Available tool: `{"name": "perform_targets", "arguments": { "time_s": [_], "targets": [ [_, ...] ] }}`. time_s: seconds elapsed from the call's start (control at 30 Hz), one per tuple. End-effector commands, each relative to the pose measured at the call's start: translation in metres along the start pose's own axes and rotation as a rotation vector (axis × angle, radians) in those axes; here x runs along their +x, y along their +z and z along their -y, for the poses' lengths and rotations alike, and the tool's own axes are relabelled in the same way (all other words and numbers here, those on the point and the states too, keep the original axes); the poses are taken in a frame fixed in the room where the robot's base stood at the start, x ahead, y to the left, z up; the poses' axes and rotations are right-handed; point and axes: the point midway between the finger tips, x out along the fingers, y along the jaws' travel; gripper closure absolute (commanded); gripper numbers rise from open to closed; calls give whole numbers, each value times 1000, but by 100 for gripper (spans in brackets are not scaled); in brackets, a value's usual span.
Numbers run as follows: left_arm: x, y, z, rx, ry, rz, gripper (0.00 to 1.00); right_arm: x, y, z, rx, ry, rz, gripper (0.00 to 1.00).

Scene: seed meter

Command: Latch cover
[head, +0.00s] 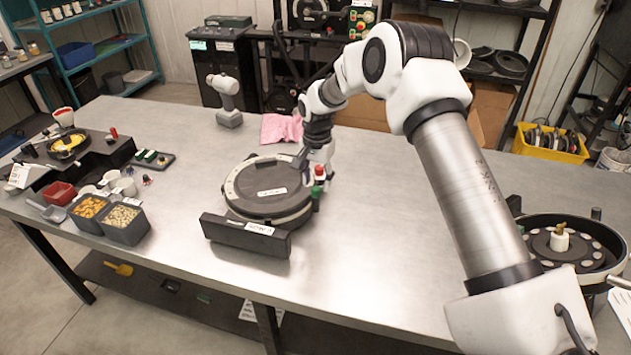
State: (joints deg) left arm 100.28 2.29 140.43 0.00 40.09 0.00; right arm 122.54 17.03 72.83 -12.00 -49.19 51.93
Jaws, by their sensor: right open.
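The seed meter's round dark cover (268,188) lies flat on its light-rimmed housing in the middle of the table, a dark bar with a white label along its front. A small red-topped part (319,171) with green below it stands at the housing's right edge; it may be the latch. My right gripper (314,163) points down at this right edge, right beside the red part. It is open. Its fingertips are small and partly merged with the housing, so I cannot tell whether they touch it. My left gripper is not in view.
Seed bins (124,223), cups and a dark fixture are at the left. A round dark seed-plate unit (577,243) is at the right. The metal table (390,230) is clear between.

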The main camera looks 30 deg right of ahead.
Motion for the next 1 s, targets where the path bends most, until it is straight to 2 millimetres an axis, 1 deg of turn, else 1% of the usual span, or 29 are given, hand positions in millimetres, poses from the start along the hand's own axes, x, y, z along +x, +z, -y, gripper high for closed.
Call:
{"name": "perform_targets", "arguments": {
  "time_s": [0.03,0.13,0.2,0.37,0.4,0.47,0.5,0.53,0.8,1.0],
  "targets": [
    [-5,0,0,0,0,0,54,6,0,0,0,3,2,51],
    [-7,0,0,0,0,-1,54,18,0,0,-1,2,1,51],
    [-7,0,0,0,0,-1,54,21,0,0,-1,0,0,51],
    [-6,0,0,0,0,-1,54,22,0,0,-1,-1,-1,51],
    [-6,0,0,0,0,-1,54,22,0,0,-1,0,-1,55],
    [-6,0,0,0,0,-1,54,22,0,0,-2,0,-1,76],
    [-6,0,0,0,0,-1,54,22,0,0,-2,0,-1,90],
    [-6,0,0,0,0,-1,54,22,0,0,-2,0,-1,100],
    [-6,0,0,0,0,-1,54,23,0,0,-5,0,0,100],
    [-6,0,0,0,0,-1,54,23,0,0,-43,1,0,100]
  ]
}}
